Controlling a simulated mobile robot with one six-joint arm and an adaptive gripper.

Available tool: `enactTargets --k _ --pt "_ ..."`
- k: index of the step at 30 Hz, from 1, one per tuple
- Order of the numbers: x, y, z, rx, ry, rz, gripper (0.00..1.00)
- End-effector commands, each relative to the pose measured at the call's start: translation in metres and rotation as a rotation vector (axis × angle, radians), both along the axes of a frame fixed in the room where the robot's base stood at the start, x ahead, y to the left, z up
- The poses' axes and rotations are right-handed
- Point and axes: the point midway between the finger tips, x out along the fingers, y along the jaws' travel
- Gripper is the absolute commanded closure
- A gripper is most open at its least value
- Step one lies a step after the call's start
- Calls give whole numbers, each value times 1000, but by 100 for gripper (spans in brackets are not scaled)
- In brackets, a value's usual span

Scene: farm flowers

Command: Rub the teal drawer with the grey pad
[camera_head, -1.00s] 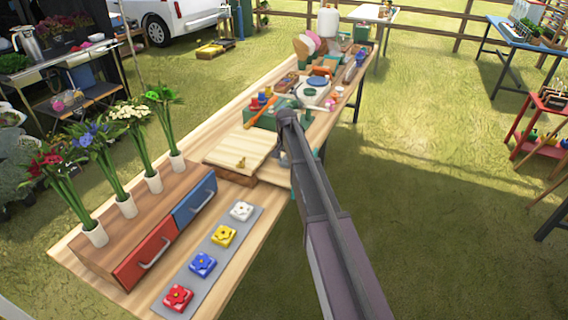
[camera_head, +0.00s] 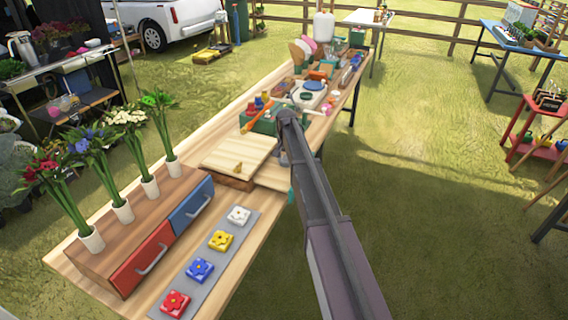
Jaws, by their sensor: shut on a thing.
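My arm runs from the bottom right up to a bend over the table, and it hides my gripper and whatever it holds. A small grey sliver shows left of the arm below the bend; I cannot tell which part it is. The grey pad cannot be made out. A patch of teal (camera_head: 291,197) shows at the table's right edge, just left of my arm. It may be part of the teal drawer, which is otherwise hidden behind the arm. I cannot tell whether the pad touches it.
A wooden chest with a red drawer (camera_head: 146,258) and a blue drawer (camera_head: 191,203) bears several flower vases. A grey strip (camera_head: 222,262) holds flower tiles. A wooden board (camera_head: 240,152) and a green box (camera_head: 262,122) lie farther back. The grass right of the table is open.

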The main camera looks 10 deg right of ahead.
Motion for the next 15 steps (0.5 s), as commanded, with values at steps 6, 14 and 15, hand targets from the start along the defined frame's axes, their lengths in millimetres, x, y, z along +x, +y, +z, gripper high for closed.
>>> enactTargets --k 6,14,15 --pt "6 -5 -1 -1 -2 0 80" --pt "6 -5 0 -2 -3 0 80" --pt "6 -5 1 -2 -3 -1 80"
